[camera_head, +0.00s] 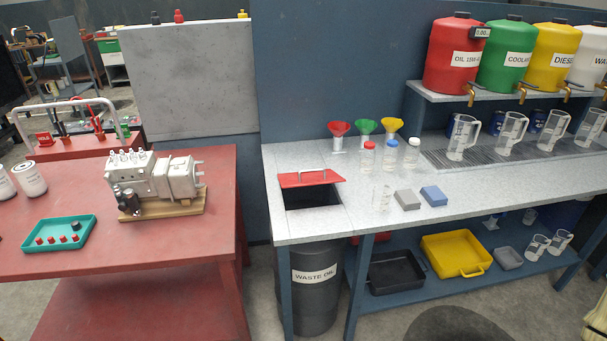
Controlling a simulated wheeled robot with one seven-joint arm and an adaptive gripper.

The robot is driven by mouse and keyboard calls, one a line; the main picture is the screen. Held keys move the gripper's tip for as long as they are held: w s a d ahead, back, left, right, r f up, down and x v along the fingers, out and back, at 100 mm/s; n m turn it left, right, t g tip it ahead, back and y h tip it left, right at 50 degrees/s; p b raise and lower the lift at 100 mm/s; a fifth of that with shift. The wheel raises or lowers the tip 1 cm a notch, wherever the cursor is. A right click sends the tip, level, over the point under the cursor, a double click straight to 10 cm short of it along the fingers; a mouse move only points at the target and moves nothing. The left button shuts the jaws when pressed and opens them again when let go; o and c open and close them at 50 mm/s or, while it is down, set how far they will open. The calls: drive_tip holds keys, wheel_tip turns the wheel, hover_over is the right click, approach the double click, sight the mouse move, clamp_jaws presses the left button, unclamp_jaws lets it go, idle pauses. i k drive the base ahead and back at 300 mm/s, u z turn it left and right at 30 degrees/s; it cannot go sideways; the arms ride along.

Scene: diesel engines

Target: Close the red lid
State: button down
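The red lid (293,180) is a flat red panel with a metal bar handle (312,173) on top. It lies at the back of a dark rectangular opening (312,195) in the left part of the grey countertop (350,215). The opening is uncovered in front of the lid. Whether the lid is slid back or tilted on a hinge is hard to tell. Under the opening stands a dark bin (315,290) labelled WASTE OIL. My gripper is not in view.
A clear beaker (382,198), a grey block (407,200) and a blue block (434,196) stand right of the opening. Capped bottles (368,157) and coloured funnels (339,130) are behind. A red table (150,250) with an engine part (155,180) stands left, across a narrow gap.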

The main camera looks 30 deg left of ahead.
sight(316, 176)
drive_tip(key=k, duration=0.35)
drive_tip(key=u, duration=0.8)
